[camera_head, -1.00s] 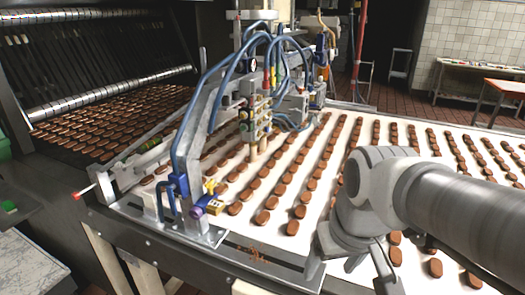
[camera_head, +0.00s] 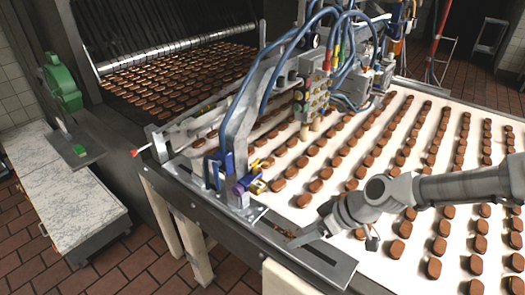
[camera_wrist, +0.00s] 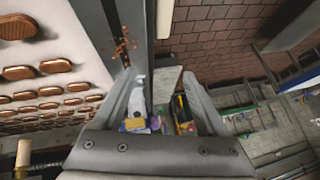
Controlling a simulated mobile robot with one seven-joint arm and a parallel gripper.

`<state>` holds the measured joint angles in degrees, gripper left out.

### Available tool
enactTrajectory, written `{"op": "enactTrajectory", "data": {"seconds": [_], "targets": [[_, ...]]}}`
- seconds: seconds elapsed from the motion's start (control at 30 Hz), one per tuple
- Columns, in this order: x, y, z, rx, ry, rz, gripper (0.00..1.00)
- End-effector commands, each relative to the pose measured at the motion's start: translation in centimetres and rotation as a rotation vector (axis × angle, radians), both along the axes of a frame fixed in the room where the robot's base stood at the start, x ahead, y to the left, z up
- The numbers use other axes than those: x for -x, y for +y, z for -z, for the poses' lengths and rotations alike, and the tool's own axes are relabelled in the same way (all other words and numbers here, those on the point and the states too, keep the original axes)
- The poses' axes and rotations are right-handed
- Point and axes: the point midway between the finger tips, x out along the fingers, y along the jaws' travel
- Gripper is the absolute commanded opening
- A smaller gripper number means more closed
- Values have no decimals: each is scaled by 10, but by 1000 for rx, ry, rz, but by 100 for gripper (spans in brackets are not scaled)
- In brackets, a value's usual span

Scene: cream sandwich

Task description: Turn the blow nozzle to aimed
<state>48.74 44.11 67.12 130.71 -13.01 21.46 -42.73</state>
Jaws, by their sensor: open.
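What looks like the blow nozzle, a small purple-blue body with a yellow block (camera_head: 250,183), sits on a metal bracket at the conveyor's near edge in the head view. A purple and yellow part (camera_wrist: 134,124) shows near the left finger in the wrist view, probably the same one. My gripper (camera_head: 334,241) is open and empty, to the right of the nozzle and nearer the camera, over the conveyor's edge. In the wrist view its two fingers (camera_wrist: 161,82) are spread, with nothing gripped. The nozzle's exact aim is too small to tell.
Rows of chocolate-coated sandwiches cover the white belt (camera_head: 345,183). A frame with blue hoses (camera_head: 262,85) rises behind the nozzle. Brown crumbs (camera_head: 287,231) lie on the metal edge beside my gripper. A worktop (camera_head: 65,185) stands at left, with open tiled floor before the machine.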

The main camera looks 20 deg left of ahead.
Motion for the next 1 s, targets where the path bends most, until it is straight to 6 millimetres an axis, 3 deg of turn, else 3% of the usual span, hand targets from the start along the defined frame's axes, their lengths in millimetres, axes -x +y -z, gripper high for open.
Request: {"op": "enactTrajectory", "data": {"seconds": [0.13, 0.3, 0.43, 0.67, 1.0], "targets": [[-30, 10, -52, -215, -158, 5, 75], [-60, 4, -107, -377, -338, 38, 75], [-72, -4, -133, -436, -425, 59, 75], [-80, 1, -139, -458, -458, 65, 75], [-95, 43, -120, -455, -455, 61, 75]]}}
